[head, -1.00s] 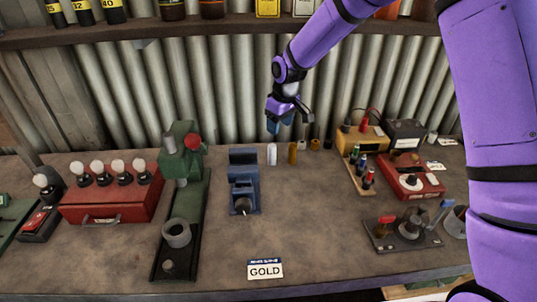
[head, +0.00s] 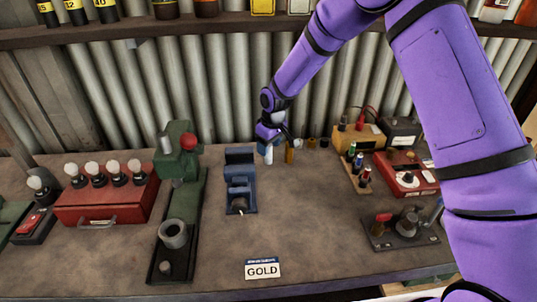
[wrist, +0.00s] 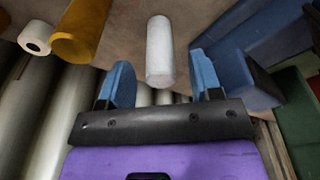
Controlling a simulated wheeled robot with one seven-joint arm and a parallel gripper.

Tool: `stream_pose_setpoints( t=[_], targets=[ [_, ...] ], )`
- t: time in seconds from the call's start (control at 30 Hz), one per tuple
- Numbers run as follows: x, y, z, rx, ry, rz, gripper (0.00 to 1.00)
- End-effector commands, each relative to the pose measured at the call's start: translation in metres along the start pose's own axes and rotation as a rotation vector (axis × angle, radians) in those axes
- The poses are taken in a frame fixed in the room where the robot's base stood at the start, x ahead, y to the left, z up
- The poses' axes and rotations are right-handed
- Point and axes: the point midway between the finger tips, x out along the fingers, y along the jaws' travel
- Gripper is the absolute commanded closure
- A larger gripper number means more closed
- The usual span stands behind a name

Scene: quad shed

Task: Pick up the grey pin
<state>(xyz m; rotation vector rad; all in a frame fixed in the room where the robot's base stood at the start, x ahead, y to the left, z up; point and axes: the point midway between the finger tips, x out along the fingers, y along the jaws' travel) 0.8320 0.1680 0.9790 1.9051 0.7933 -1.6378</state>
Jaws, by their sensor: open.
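The grey pin (head: 268,157) is a pale, light-grey cylinder standing upright on the bench, just right of the blue fixture. In the wrist view the grey pin (wrist: 159,48) shows in the middle, its near end lined up between the two blue fingertips. My gripper (head: 268,146) is right above and behind the pin in the head view and overlaps its top. In the wrist view my gripper (wrist: 162,72) is open, with a gap on each side of the pin. I cannot tell how far down the fingers reach beside it.
A gold pin (head: 289,153) stands close on the right, with a white ring-ended piece (wrist: 35,36) beyond it. The blue fixture (head: 240,180) is close on the left. The corrugated wall (head: 225,90) is behind. The bench front by the GOLD card (head: 263,269) is clear.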

Motion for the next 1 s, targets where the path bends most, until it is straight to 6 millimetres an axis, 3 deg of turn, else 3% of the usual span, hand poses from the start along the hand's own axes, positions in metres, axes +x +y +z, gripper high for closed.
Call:
stream_pose_setpoints(
  t=[0.17,0.4,0.43,0.6,0.7,1.0],
  targets=[
    [0.024,-0.001,0.000,0.000,-0.001,-0.001,0.42],
    [0.027,-0.001,0.000,0.001,0.000,0.000,0.42],
    [0.027,-0.001,0.000,0.001,0.000,0.000,0.44],
    [0.027,-0.001,0.000,0.001,0.000,0.000,0.83],
    [0.027,-0.001,0.000,0.000,0.000,0.000,1.00],
    [0.025,0.000,-0.001,0.000,0.001,0.000,1.00]
  ],
)
